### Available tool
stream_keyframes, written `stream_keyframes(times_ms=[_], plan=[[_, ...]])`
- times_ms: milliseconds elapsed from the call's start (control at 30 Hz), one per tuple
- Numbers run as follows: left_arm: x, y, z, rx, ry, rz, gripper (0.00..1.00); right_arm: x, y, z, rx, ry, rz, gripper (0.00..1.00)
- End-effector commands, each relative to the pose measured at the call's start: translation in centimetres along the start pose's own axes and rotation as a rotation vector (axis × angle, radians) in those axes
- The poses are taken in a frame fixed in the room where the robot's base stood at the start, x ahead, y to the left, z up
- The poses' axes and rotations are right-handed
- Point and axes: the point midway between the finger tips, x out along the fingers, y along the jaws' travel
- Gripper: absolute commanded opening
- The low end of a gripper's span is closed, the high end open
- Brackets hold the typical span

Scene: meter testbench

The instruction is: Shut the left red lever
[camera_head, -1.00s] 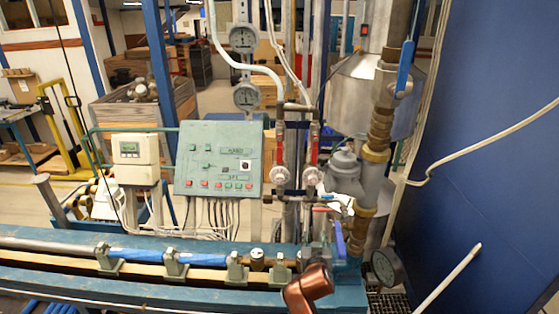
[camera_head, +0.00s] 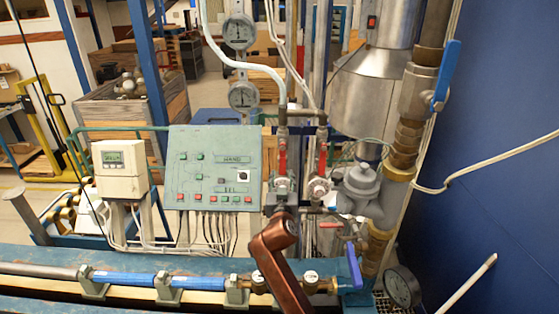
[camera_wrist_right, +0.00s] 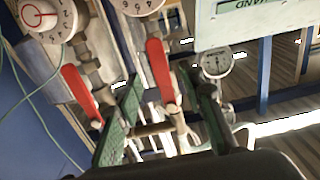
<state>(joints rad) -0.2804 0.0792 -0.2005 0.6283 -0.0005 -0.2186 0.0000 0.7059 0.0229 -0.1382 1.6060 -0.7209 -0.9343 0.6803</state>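The left red lever (camera_head: 282,155) stands upright on its pipe, right of the green control panel, above a small round dial. The right red lever (camera_head: 322,157) is upright beside it. My right gripper (camera_head: 282,200) is in front of and below the left lever, small and partly hidden by my copper-coloured arm. In the right wrist view, the turned picture shows my right gripper (camera_wrist_right: 165,85) with its two fingers apart. The left lever (camera_wrist_right: 161,70) lies in the gap between them; contact cannot be told. The other lever (camera_wrist_right: 80,91) is outside the fingers. My left gripper is out of view.
The green control panel (camera_head: 213,167) and a white meter box (camera_head: 122,170) stand left of the levers. A blue-handled valve (camera_head: 446,75) and thick pipework are at right. Below runs the blue bench rail (camera_head: 130,260) with clamps. Two gauges (camera_head: 239,32) hang above.

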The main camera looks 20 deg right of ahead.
Motion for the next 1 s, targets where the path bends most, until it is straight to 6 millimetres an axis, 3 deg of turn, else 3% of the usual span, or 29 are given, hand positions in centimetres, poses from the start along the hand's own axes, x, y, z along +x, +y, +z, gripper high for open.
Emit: stream_keyframes(times_ms=[433,567,800,933,1000], plan=[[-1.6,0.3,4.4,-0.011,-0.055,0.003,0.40,6.1,-0.1,-0.2,-0.003,0.000,0.000,0.35],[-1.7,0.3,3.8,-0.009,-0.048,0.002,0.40,7.2,0.0,-0.1,-0.001,0.000,0.000,0.35],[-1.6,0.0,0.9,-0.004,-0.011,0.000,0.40,7.7,0.1,-0.1,0.001,0.000,0.001,0.35],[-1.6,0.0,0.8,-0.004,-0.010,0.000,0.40,7.6,0.1,0.0,0.001,0.000,0.001,0.35],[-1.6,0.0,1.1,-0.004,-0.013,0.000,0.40,7.6,0.1,0.0,0.001,0.000,0.001,0.31]])
